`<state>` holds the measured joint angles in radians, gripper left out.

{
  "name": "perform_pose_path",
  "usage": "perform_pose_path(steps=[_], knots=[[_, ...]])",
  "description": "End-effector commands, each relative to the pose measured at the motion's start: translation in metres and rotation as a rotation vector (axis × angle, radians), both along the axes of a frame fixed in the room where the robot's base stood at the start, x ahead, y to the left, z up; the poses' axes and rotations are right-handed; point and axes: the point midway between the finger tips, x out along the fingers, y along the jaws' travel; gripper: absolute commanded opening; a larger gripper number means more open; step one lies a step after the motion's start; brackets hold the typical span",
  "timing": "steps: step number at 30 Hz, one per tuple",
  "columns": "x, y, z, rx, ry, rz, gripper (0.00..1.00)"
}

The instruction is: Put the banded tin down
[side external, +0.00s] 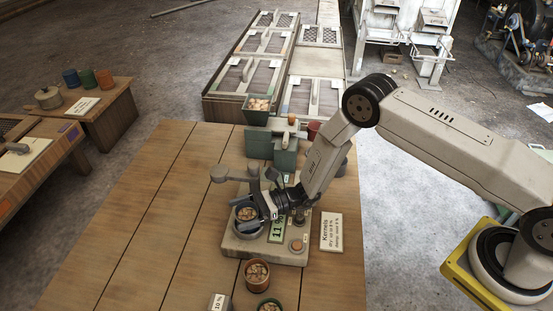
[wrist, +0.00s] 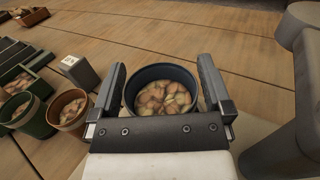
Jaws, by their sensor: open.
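A dark blue round tin (wrist: 163,93) filled with kernels stands upright between my fingers in the wrist view. In the side view the tin (side external: 246,213) sits at the left end of the beige meter (side external: 236,245). I cannot make out a band on it. My gripper (side external: 258,206) is open around the tin, with one finger on each side in the wrist view (wrist: 163,75). A small gap shows beside the fingers. My gripper partly hides the tin in the side view, and its near side is hidden in the wrist view.
A rust-coloured tin (side external: 257,275) and a green tin (side external: 268,306) of kernels stand in front of the meter, near a "10 %" block (side external: 218,302). A grey arm with round pads (side external: 222,174) rises behind the tin. A Kernels card (side external: 331,232) lies right. The wooden table (side external: 150,220) is clear at left.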

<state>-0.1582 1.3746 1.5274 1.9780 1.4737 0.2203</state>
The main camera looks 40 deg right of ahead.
Motion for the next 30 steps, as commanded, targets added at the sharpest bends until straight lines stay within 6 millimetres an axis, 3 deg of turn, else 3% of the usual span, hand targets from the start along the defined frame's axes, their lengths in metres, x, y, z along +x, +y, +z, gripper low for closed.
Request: perform_pose_path(steps=[8,15,18,30], knots=[[0.0,-0.0003,0.0002,0.0,-0.001,0.0,1.0],[0.0,-0.0003,0.0002,0.001,-0.001,0.0,0.27],[0.0002,-0.0003,0.0006,0.001,-0.001,0.0,0.0],[0.0007,-0.0003,0.0048,0.001,-0.002,0.0,0.0]])
